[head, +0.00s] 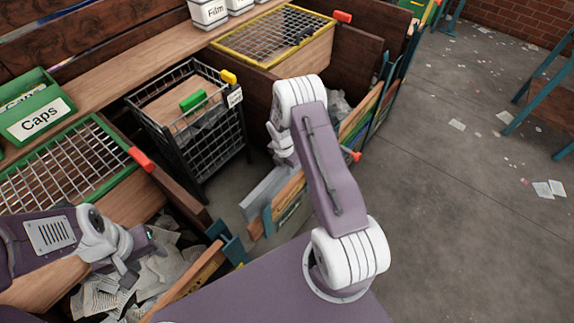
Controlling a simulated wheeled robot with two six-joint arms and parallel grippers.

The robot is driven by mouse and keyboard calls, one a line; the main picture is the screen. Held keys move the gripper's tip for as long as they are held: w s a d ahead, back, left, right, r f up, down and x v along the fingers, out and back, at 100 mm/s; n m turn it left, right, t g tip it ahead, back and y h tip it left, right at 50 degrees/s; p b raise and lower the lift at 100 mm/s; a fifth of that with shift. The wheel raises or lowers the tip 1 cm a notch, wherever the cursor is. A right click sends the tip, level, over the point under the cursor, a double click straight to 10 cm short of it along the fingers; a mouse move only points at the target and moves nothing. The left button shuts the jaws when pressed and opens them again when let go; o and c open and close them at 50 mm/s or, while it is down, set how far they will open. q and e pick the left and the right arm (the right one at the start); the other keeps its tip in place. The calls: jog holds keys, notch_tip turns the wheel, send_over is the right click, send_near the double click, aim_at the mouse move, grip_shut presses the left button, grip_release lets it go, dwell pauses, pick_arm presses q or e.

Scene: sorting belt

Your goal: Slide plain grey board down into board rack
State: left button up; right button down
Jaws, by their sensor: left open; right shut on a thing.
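The plain grey board (262,192) shows as a pale grey slab beside the brown and teal-edged boards of what looks like the board rack (267,222), in the middle of the head view. My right gripper (279,158) is above the board, partly hidden behind my own arm. It is shut, apparently on the grey board, though the contact is not clearly visible. I cannot tell how deep the board sits in a slot. My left gripper (136,268) is open and empty at the lower left, over a bin of crumpled paper (150,285).
A black wire basket (172,140) with a green item stands left of the board. A green crate labelled Caps (42,125) and a green-framed mesh (62,168) are at the left. A yellow-framed mesh (270,38) is behind. The right floor has scattered paper.

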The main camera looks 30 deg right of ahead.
aim_at(287, 178)
notch_tip(287, 178, down, 6)
jog(key=b, duration=0.3)
jog(key=shift+f+b, duration=0.15)
jog(key=shift+b, duration=0.15)
jog(key=shift+f, duration=0.15)
jog(key=shift+f+b, duration=0.4)
jog(key=shift+f, duration=0.05)
jog(key=c, duration=1.1)
grip_release()
jog(key=r, duration=0.6)
jog(key=a+r, duration=0.1)
jog(key=r, duration=0.2)
jog(key=shift+s, duration=0.25)
